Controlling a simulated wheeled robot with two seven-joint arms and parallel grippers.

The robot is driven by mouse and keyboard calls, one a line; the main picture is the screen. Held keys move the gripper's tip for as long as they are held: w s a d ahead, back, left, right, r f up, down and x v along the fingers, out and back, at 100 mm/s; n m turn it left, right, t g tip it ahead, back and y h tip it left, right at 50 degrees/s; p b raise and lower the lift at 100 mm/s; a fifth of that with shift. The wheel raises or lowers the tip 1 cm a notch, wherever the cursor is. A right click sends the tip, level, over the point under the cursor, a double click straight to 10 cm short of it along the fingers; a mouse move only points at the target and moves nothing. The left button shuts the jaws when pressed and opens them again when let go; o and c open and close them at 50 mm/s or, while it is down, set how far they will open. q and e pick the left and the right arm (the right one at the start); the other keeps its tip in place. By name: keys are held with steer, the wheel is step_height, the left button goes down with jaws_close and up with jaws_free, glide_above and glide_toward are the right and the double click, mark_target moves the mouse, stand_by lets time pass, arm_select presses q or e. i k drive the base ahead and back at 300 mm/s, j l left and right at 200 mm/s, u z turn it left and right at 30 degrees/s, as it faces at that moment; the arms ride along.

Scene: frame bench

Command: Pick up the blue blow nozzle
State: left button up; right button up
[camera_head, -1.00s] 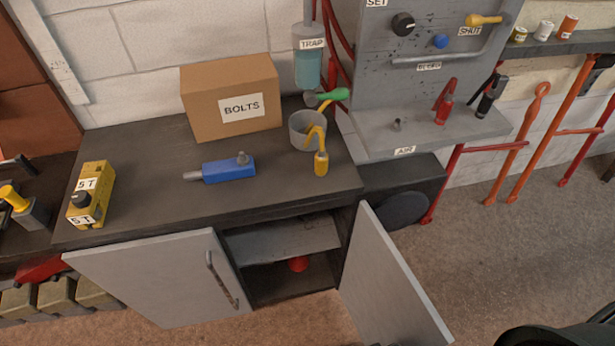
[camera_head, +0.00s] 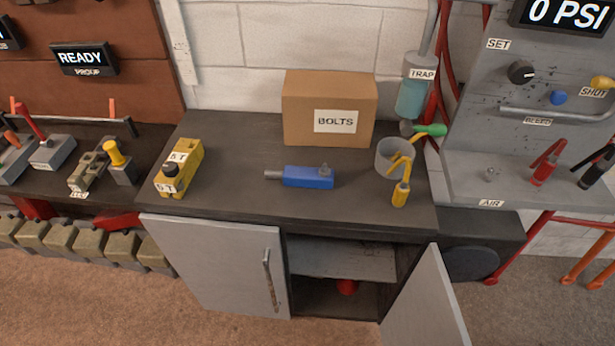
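A blue, block-shaped tool (camera_head: 309,177) lies on the dark bench top. It has a grey tip pointing left and a small grey knob on top. It is the only blue tool I see, but I cannot tell for sure that it is the blow nozzle. A red nozzle-like tool (camera_head: 545,163) and a black one (camera_head: 598,166) stand on the grey shelf labelled AIR, at the right. Neither of my grippers is in view.
A BOLTS box (camera_head: 300,112) stands behind the blue tool. A grey cup (camera_head: 388,157) with yellow- and green-handled tools is to its right, a yellow 5 T unit (camera_head: 179,165) to its left.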

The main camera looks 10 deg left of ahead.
mark_target(322, 178)
steer(key=z, duration=1.6)
steer(key=k+j, duration=0.2)
steer(key=j, duration=0.15)
steer(key=k+j, duration=0.45)
steer(key=j, duration=0.25)
